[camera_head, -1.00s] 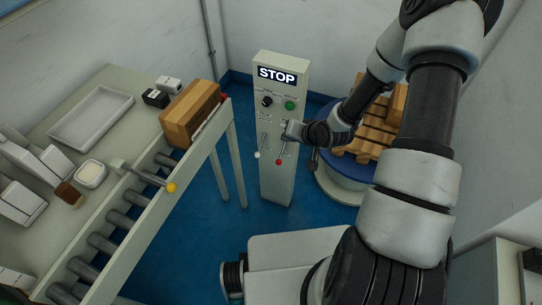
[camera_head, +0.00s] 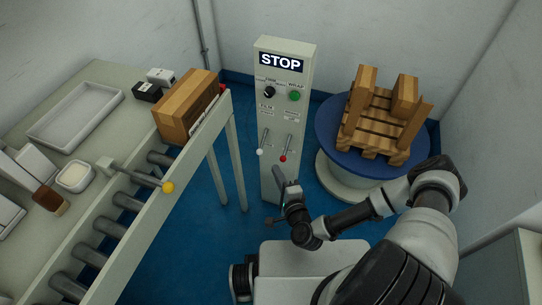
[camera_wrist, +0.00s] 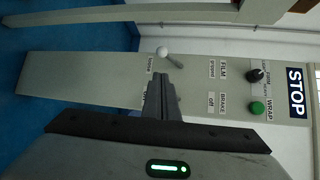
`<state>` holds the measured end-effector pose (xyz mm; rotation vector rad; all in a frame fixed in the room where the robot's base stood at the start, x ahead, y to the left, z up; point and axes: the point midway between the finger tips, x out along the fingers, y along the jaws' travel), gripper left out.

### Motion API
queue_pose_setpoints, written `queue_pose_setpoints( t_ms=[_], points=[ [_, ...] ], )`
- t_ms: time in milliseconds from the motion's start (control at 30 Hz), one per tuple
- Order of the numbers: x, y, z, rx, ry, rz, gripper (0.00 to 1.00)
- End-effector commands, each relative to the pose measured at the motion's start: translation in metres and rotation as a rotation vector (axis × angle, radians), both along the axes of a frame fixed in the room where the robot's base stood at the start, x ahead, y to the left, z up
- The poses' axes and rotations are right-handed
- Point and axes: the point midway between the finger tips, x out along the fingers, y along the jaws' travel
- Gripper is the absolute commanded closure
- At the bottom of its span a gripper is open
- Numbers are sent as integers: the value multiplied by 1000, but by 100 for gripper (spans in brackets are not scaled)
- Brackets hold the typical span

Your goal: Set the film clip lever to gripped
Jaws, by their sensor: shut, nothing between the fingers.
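The control post (camera_head: 286,72) stands upright in the middle of the head view, with a STOP sign on top. The lever under the FILM label has a white ball (camera_head: 261,152), which hangs low; in the wrist view the white ball (camera_wrist: 162,51) is just beyond my fingertips, apart from them. A second lever with a red ball (camera_head: 283,159) also hangs low, beside it on the right; my gripper hides it in the wrist view. My gripper (camera_head: 279,174) is shut and empty, below the levers in front of the post. It also shows in the wrist view (camera_wrist: 163,80).
A black knob (camera_head: 269,92) and a green button (camera_head: 295,96) sit higher on the post. A roller conveyor (camera_head: 191,162) with a carton (camera_head: 186,105) stands left. A blue turntable (camera_head: 331,128) carrying a wooden pallet stack (camera_head: 385,118) stands right.

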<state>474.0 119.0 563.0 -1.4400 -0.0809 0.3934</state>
Motion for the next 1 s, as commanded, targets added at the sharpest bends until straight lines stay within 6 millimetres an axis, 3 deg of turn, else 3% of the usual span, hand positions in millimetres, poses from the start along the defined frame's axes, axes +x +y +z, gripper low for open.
queue_pose_setpoints(
  t_ms=[433, 800, 1000],
  points=[
    [8, 3, -2, 0, -1, 1, 100],
    [68, 23, -15, 0, -1, 1, 100],
    [89, 30, -18, -1, 0, 0, 100]
  ],
)
